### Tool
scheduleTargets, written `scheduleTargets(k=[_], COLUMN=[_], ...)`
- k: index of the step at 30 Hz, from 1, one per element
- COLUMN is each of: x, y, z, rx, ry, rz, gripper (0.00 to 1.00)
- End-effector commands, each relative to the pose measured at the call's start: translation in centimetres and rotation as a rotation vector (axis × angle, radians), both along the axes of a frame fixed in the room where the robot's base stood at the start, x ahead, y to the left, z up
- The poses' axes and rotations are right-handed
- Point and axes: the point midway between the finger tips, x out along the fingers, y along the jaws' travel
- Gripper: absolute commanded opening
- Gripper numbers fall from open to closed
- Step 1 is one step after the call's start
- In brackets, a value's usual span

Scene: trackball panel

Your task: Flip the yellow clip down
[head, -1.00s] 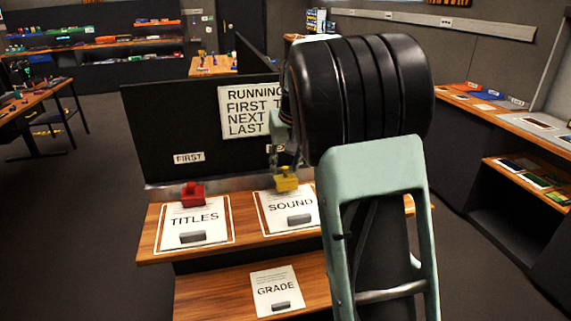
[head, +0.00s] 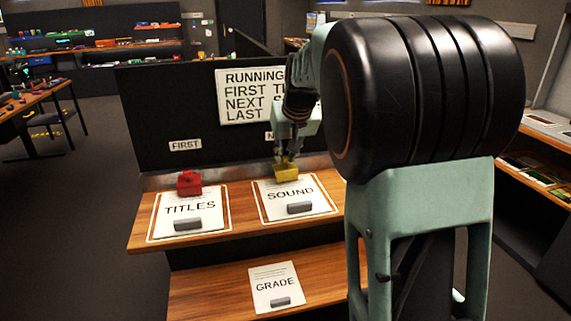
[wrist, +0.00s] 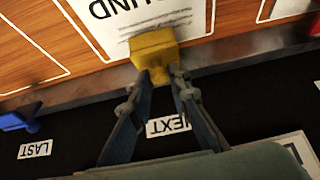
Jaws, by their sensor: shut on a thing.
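The yellow clip (head: 287,174) sits at the top edge of the SOUND sheet (head: 311,193) on the upper wooden shelf. In the wrist view the yellow clip (wrist: 153,46) is a blocky piece at the sheet's upper edge, by the metal strip. My gripper (head: 285,162) reaches down to the clip from above. In the wrist view my gripper (wrist: 160,75) has its fingertips together at the clip's near side, shut on it. The fingertips hide part of the clip. Its exact tilt is hard to tell.
A red clip (head: 189,182) holds the TITLES sheet (head: 160,223) to the left. A blue clip (wrist: 18,116) is by the LAST label. The GRADE sheet (head: 256,294) lies on the lower shelf. A black panel (head: 150,110) with labels stands behind. My arm hides the shelf's right side.

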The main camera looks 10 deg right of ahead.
Motion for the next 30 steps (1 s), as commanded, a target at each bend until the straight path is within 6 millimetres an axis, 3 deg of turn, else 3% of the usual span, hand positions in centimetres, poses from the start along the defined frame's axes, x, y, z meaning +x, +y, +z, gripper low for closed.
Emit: scheduleTargets(k=[5, 24, 25, 30], x=[-0.31, -0.6, -0.6, -0.63], y=[0.0, -0.01, -0.01, -0.01], z=[-0.78, -0.39, -0.39, -0.43], rx=[0.002, 0.001, 0.001, 0.001], ry=[-0.065, -0.133, -0.133, -0.132], rz=[0.0, 0.001, 0.001, 0.001], gripper=[0.0, 0.0, 0.19, 0.33])
